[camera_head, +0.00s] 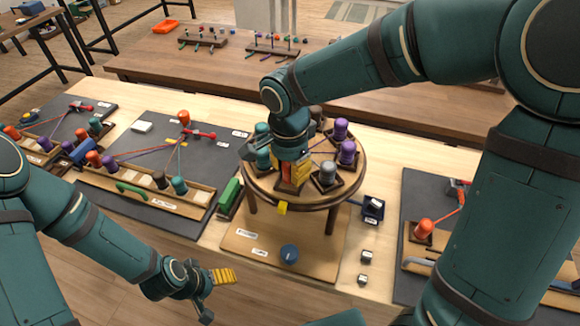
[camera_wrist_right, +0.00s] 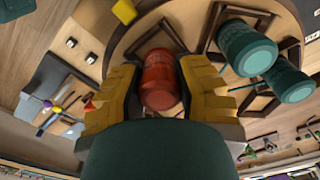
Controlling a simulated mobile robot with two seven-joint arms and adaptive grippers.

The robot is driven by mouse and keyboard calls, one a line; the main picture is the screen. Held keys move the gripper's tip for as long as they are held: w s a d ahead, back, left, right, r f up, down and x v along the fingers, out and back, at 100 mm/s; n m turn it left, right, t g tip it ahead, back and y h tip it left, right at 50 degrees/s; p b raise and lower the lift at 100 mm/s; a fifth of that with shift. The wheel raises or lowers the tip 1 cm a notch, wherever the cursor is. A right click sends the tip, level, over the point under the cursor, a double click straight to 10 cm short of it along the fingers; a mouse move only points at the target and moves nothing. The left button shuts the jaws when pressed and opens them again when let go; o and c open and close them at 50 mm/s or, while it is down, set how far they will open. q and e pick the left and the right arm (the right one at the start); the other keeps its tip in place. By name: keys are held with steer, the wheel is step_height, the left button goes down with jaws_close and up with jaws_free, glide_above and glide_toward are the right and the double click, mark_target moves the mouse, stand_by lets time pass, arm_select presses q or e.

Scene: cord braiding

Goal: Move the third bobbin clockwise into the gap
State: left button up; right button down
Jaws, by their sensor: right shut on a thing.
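The round wooden braiding stand (camera_head: 253,190) carries several bobbins in square wooden holders around its rim. Teal bobbins (camera_head: 263,158) are at left, a grey one (camera_head: 328,173) is at front right, purple ones (camera_head: 348,151) are at right, and a dark one (camera_head: 315,114) is at the back. My right gripper (camera_head: 292,177) is over the front of the stand. In the right wrist view its yellow pads close on a red bobbin (camera_wrist_right: 160,80), with two teal bobbins (camera_wrist_right: 247,47) beside it. Whether the red bobbin rests in a holder is hidden. My left gripper (camera_head: 215,292) is low, in front of the table, apparently open and empty.
Dark mats with bobbin racks (camera_head: 150,193) lie left of the stand, and another mat (camera_head: 425,185) lies right. A yellow block (camera_head: 283,208) is at the stand's front edge. A blue knob (camera_head: 289,253) is on the baseboard below. A dark blue box (camera_head: 373,209) stands right.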

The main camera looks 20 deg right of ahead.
steer(key=shift+f+b, duration=0.7)
steer(key=shift+f, duration=0.1)
stand_by(0.5)
steer(key=c, duration=0.7)
jaws_free()
